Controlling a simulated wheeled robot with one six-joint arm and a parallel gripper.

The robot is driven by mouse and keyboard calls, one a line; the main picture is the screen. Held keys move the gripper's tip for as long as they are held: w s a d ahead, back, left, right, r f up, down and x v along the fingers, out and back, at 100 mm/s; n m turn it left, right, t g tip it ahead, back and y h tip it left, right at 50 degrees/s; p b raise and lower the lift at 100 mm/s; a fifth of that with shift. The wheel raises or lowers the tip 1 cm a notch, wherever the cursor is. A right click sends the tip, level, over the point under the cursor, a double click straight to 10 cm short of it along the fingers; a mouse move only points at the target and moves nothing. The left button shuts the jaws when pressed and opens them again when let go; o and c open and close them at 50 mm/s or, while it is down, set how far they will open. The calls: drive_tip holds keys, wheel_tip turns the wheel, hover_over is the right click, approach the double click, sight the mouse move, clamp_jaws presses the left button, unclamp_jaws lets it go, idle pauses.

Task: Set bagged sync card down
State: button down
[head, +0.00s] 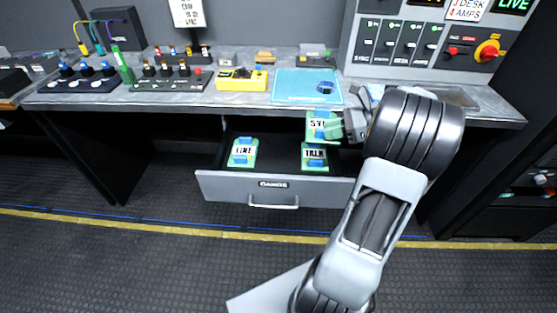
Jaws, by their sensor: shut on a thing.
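The sync card (313,116) is green with a white label, of which only the first letters show, and a blue grip. My gripper (331,129) reaches in from the right and is shut on this card, covering its right part. The card is over the back right of the open drawer (215,187), behind the talk card; I cannot tell whether it touches the drawer floor. I cannot make out a bag around it. The green line card (242,152) lies at the drawer's left and the green talk card (315,157) at its right.
The counter (215,99) above the drawer bears a light blue mat (290,85) with a dark blue object (325,87), a yellow box (241,79) and switch boxes. A grey control panel (405,42) stands at the back right. The drawer's middle is clear.

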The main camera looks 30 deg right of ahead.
sight(328, 145)
drive_tip(key=f+b, duration=0.2)
drive_tip(key=f, duration=0.1)
drive_tip(key=f+b, duration=0.1)
drive_tip(key=f, duration=0.1)
drive_tip(key=shift+s+a, duration=0.2)
drive_tip(key=shift+a, duration=0.1)
drive_tip(key=w+a+f+b, duration=0.1)
drive_tip(key=w+a+f, duration=0.1)
drive_tip(key=a+f, duration=0.1)
drive_tip(key=w+a+f+b, duration=0.2)
drive_tip(key=w+a+f, duration=0.1)
drive_tip(key=w+a+f+b, duration=0.1)
drive_tip(key=w+a+f, duration=0.2)
drive_tip(key=a, duration=0.1)
drive_tip(key=shift+w+f+b, duration=0.15)
drive_tip(key=shift+w+b, duration=0.1)
drive_tip(key=shift+b, duration=0.15)
drive_tip(key=shift+w+a+f, duration=0.1)
drive_tip(key=shift+a+f, duration=0.1)
drive_tip(key=shift+w+a+f+b, duration=0.15)
drive_tip(key=shift+f+b, duration=0.75)
drive_tip(key=shift+f, duration=0.8)
drive_tip(key=shift+f, duration=0.15)
drive_tip(key=c, duration=1.1)
unclamp_jaws()
